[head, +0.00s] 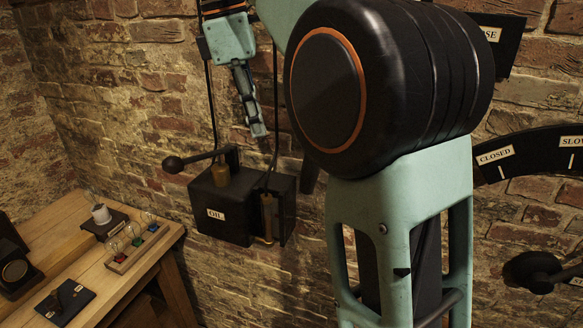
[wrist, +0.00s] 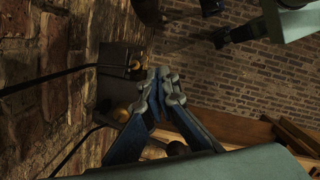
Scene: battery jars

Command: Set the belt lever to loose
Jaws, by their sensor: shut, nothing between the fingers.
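No belt lever can be made out for certain. A dark plate (head: 510,50) on the brick wall at upper right has a label (head: 491,34) whose visible letters end in "OSE"; my arm hides the rest of it. My gripper (head: 258,129) hangs fingers down, in front of the wall and above the oil box. Its fingers are together and empty. In the wrist view the fingertips (wrist: 166,84) meet, with the dark box and its brass parts behind them.
The black box labelled OIL (head: 222,228) has a ball-ended lever (head: 174,164). At right are a dark arc marked CLOSED and SLOW (head: 525,153) and a black knob (head: 536,271). Two dark cables run down the wall.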

